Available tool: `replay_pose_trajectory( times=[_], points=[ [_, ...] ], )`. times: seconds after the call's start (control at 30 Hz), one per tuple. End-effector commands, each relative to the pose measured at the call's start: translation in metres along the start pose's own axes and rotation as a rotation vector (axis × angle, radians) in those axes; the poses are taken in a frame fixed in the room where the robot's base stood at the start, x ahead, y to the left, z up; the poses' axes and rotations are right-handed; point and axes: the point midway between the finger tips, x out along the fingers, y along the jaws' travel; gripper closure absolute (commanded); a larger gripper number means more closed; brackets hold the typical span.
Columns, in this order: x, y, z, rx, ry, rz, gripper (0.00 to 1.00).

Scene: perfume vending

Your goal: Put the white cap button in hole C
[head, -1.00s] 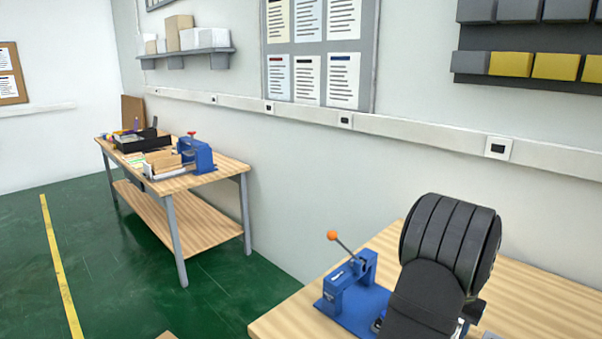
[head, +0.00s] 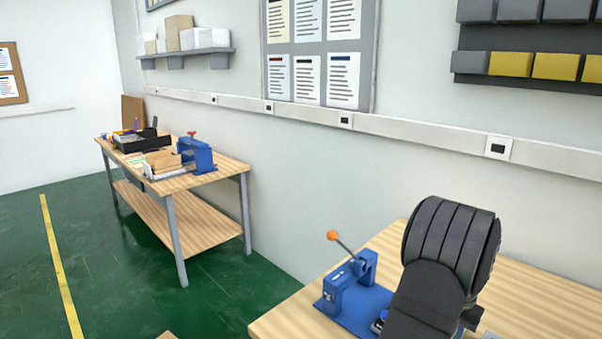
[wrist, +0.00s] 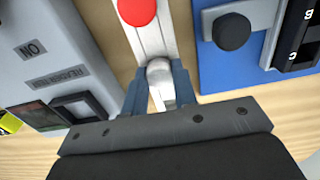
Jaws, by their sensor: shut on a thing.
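In the wrist view my gripper (wrist: 160,78) is shut on a small pale, rounded piece that looks like the white cap button (wrist: 159,68). The piece sits between the two blue-grey fingers, its lower part showing shiny. To the right, a black strip (wrist: 290,58) with white letters, one reading C, lies on a blue plate (wrist: 225,70). Hole C itself cannot be made out, as the strip is cut off by the picture edge. In the head view my arm hides the gripper and the piece.
A red round button (wrist: 137,10) on a pale strip lies just beyond the fingers. A grey box (wrist: 45,60) with labels stands left. A black knob (wrist: 231,31) is on the right. In the head view a blue press (head: 350,285) with an orange-tipped lever stands left of my arm.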

Motion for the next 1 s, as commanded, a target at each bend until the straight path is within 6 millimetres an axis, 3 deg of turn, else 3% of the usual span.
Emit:
replay_pose_trajectory(
  times=[0.37, 1.0],
  points=[
    [-0.003, 0.000, 0.000, 0.000, 0.001, 0.000, 0.91],
    [-0.034, 0.000, -0.001, 0.000, 0.002, 0.000, 0.91]
  ],
)
